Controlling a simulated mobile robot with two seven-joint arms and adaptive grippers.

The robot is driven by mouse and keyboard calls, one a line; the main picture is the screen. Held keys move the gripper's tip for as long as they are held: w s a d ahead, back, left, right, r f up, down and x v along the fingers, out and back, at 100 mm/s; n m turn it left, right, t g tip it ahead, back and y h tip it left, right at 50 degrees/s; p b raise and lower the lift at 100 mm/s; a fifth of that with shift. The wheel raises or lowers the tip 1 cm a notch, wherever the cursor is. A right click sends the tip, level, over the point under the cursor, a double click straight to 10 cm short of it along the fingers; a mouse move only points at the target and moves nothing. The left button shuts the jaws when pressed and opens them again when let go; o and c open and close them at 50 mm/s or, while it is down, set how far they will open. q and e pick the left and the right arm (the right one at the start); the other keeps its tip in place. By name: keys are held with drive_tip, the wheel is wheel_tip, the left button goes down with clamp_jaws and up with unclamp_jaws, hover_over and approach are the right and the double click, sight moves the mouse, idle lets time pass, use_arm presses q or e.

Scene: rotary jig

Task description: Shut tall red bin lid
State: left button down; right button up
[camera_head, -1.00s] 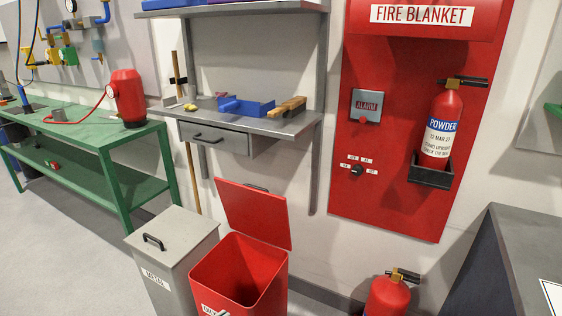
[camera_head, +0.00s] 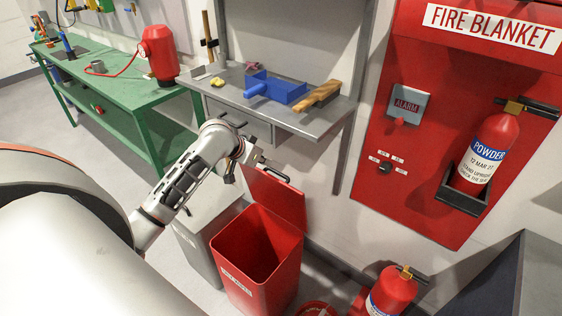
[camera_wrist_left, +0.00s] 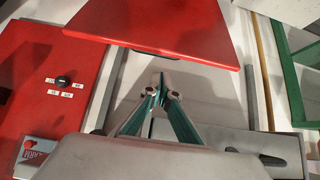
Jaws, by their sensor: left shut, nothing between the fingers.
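The tall red bin (camera_head: 260,262) stands in the lower middle of the head view. Its red lid (camera_head: 280,197) is open, standing steeply up at the back of the bin, with the inside showing. My left gripper (camera_head: 255,160) is beside the upper edge of the lid, near its black handle; its fingertips are hard to make out there. In the left wrist view the fingers (camera_wrist_left: 164,88) are shut and empty, pointing toward the lid (camera_wrist_left: 150,22). A gap shows between the fingertips and the lid's edge in that picture. My right gripper is not in view.
A grey metal bin (camera_head: 208,232) stands left of the red bin, partly behind my arm. A shelf with a drawer (camera_head: 240,118) is just above and behind the gripper. A fire extinguisher (camera_head: 392,290) stands on the floor at right. A green bench (camera_head: 125,100) is at left.

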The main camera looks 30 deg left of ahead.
use_arm(q)
drive_tip(key=x, duration=0.8)
drive_tip(key=shift+w+f, duration=0.15)
drive_tip(key=shift+w, duration=0.05)
drive_tip(key=shift+s, duration=0.1)
